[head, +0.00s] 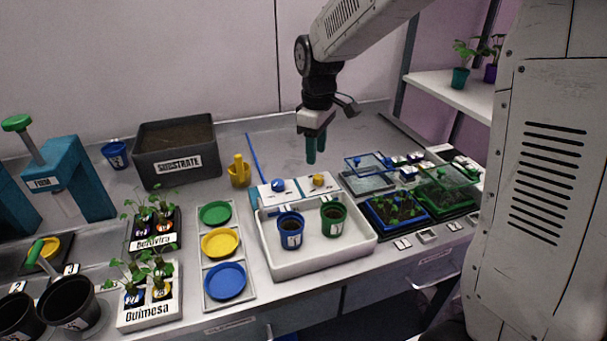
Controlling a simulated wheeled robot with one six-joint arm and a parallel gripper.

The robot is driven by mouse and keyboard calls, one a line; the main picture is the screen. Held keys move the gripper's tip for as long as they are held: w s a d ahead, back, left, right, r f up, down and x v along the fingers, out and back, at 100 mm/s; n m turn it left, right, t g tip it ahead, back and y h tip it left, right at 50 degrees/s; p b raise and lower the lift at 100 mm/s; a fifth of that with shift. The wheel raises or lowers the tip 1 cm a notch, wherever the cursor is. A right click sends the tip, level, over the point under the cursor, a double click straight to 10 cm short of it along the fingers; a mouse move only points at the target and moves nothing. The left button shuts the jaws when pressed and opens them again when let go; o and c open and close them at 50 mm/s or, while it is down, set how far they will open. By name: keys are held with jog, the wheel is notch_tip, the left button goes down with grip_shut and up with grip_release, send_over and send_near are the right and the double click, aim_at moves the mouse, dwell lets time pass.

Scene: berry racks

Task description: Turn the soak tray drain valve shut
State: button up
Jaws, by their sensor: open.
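The white soak tray (318,266) sits near the front edge of the bench and holds a blue pot (291,236) and a green pot (333,222), both with dark fill. Behind it are two white blocks, one with a blue knob (278,185) and one with a yellow knob (318,180). I cannot tell from their markings which knob is the drain valve, or how either is turned. My gripper (316,156) points down with teal fingers. It is open and empty, above and behind the yellow knob, apart from it.
Coloured dishes lie in a rack (206,265) left of the tray. The bench behind the knobs is mostly clear.

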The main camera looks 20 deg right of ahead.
aim_at(317, 177)
jog(key=f, duration=0.7)
jog(key=shift+d+f, duration=0.3)
jog(key=shift+d, duration=0.1)
grip_shut()
jog(key=shift+a, duration=0.25)
jog(key=shift+d, duration=0.1)
